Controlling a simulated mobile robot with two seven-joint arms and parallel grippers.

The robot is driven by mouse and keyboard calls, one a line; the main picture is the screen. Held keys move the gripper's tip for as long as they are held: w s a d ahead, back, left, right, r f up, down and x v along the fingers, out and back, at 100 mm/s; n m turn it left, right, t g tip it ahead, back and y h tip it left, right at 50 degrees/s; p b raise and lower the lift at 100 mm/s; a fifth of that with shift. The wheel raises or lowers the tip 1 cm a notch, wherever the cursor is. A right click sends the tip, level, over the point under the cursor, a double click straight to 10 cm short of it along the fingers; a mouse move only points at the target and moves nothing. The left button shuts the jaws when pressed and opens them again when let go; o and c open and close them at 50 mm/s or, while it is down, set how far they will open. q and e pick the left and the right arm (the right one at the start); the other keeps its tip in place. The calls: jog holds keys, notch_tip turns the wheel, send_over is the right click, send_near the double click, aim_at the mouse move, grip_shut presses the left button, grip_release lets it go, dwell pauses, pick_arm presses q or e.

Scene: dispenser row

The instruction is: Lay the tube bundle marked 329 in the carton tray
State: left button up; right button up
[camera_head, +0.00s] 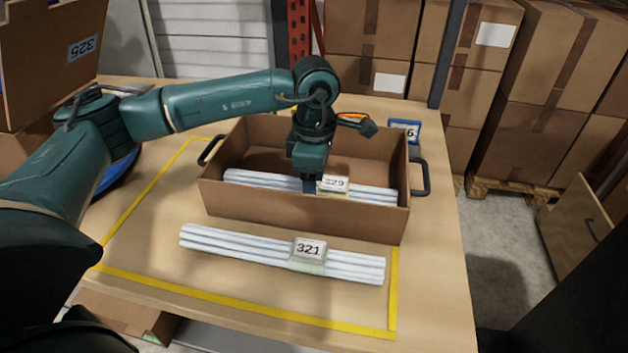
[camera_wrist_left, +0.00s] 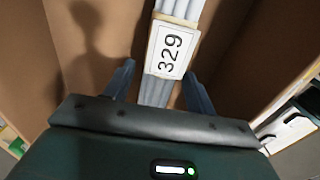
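The tube bundle marked 329 (camera_head: 360,191) is a row of pale tubes with a labelled band, lying lengthwise inside the brown carton tray (camera_head: 300,213). Its label shows large in the left wrist view (camera_wrist_left: 170,48). My left gripper (camera_head: 309,187) reaches down into the tray at the bundle, just left of the label. In the left wrist view its two fingers (camera_wrist_left: 158,75) stand apart on either side of the tubes, with a visible gap on the left side. The tray's front wall hides the bundle's lower side. My right gripper is not in view.
A similar bundle marked 321 (camera_head: 340,262) lies on the table (camera_head: 435,290) in front of the tray, inside a yellow outline (camera_head: 250,304). The tray has dark side handles. A blue-framed tag (camera_head: 405,131) stands behind its right end. Stacked cartons (camera_head: 540,90) fill the back right.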

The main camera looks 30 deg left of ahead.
pick_arm(q)
jog(key=shift+r, duration=0.1)
notch_tip(320, 180, up, 12)
dwell(0.6)
dwell(0.4)
